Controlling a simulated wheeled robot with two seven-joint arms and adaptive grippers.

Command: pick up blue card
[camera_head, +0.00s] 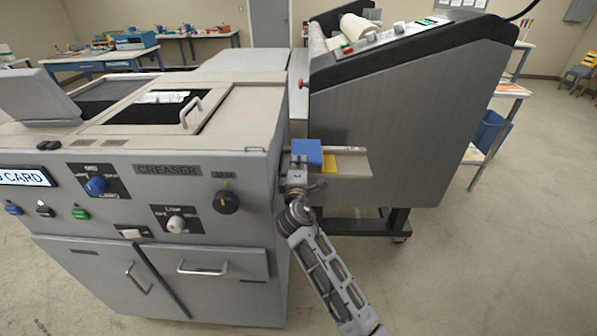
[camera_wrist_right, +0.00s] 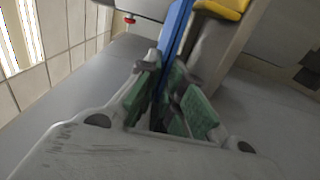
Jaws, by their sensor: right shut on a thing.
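The blue card (camera_head: 307,152) is at the small shelf (camera_head: 352,163) on the right side of the creaser machine. My right gripper (camera_head: 299,170) is shut on the card's near edge. In the right wrist view the blue card (camera_wrist_right: 177,35) stands edge-on between the green-padded fingers of my right gripper (camera_wrist_right: 168,98). I cannot tell whether the card still touches the shelf. A yellow piece (camera_head: 329,163) lies on the shelf beside the card and also shows in the wrist view (camera_wrist_right: 222,8). My left gripper is not in view.
The grey creaser (camera_head: 150,215) stands close on the left, with knobs and a handle on its front. A large grey laminator (camera_head: 395,125) stands behind the shelf on the right. Blue tables (camera_head: 100,65) are at the back. Floor at the right front is clear.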

